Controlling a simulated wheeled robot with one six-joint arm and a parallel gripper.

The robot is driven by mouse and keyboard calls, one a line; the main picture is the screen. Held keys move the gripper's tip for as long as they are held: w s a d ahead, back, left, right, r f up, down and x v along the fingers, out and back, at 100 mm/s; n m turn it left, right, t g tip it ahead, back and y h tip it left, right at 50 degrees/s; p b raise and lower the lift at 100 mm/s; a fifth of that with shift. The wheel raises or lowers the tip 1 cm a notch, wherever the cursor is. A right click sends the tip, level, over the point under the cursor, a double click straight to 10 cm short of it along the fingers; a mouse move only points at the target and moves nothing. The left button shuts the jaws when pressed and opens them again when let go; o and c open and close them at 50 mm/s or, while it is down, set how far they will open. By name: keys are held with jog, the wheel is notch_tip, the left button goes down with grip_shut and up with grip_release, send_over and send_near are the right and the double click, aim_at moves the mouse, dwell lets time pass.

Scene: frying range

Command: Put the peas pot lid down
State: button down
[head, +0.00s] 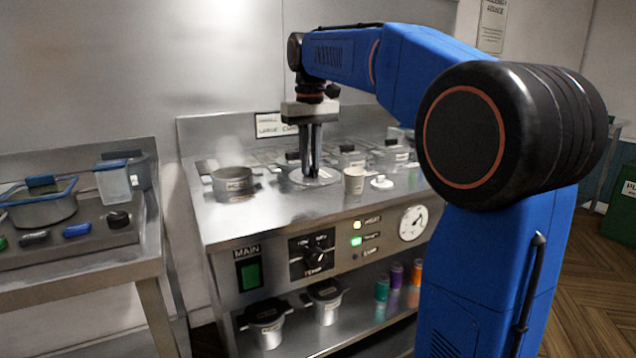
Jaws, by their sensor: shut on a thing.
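My gripper (309,168) points straight down over the steel range top. It is shut on the knob of a flat round grey lid (326,181); the fingers hide the knob. The lid looks level and is at or just above the steel surface; I cannot tell whether it touches. An open metal pot (232,184) with a side handle stands to the left of the lid. Its label is too small to read, so I cannot tell if it is the peas pot. Faint steam shows above it.
A beige cup (354,180) and a small white round item (381,182) stand close right of the lid. Lidded pots (349,159) stand behind. The left counter holds a blue-rimmed pot (42,208) and a clear container (113,183). Bare steel (270,215) lies in front.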

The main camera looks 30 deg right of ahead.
aim_at(311, 181)
jog(key=shift+f, duration=2.6)
jog(key=shift+f, duration=0.15)
jog(key=c, duration=1.7)
grip_release()
jog(key=shift+c, duration=0.2)
notch_tip(311, 181, up, 12)
jog(key=shift+r, duration=0.15)
